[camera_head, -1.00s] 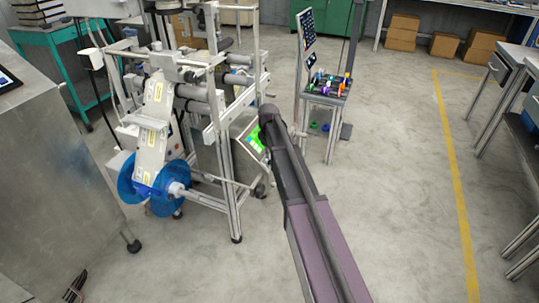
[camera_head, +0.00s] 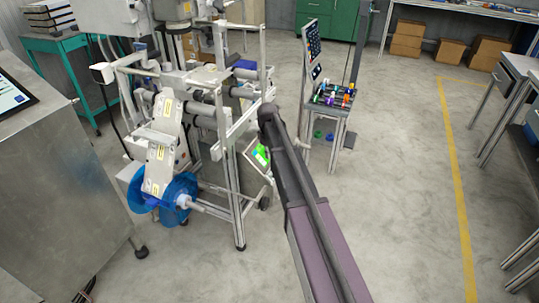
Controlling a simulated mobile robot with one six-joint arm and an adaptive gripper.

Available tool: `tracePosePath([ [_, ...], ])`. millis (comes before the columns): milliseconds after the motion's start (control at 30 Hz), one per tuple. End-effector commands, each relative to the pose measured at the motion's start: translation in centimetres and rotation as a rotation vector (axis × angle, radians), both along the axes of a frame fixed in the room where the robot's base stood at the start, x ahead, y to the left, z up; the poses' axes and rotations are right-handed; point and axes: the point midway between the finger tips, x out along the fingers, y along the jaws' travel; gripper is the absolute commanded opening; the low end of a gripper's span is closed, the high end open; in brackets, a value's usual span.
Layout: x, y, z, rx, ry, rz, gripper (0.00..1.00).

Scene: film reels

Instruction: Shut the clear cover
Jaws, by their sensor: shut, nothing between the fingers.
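A film-reel machine (camera_head: 238,200) with a pale metal frame stands left of centre. Blue reel discs (camera_head: 178,190) sit on a shaft at its lower front, below a slanted pale plate (camera_head: 158,165). An open rectangular metal frame (camera_head: 219,70) rises on its upper right side. I cannot make out a clear panel in it, so I cannot tell which part is the clear cover or how it stands. My arm reaches up from the bottom edge, its dark rounded joint appearing beside the machine's right side. My gripper does not show.
A bright green screen (camera_head: 259,156) is on the machine's right side, close to my arm. A small stand (camera_head: 326,111) with coloured items is behind right. A metal cabinet (camera_head: 55,190) with a tablet fills the left. Open floor (camera_head: 400,190) lies to the right.

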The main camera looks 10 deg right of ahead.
Motion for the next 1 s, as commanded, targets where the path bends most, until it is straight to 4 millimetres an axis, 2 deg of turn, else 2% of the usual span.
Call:
tracePosePath([
  [33, 0.0, 0.0, 0.9, 0.0, 0.0, 0.0, 0.0],
  [600, 0.1, 0.0, 5.4, 0.0, 0.0, -0.001, 0.0],
  [1000, 0.1, 0.0, 6.6, 0.0, 0.0, -0.001, 0.0],
])
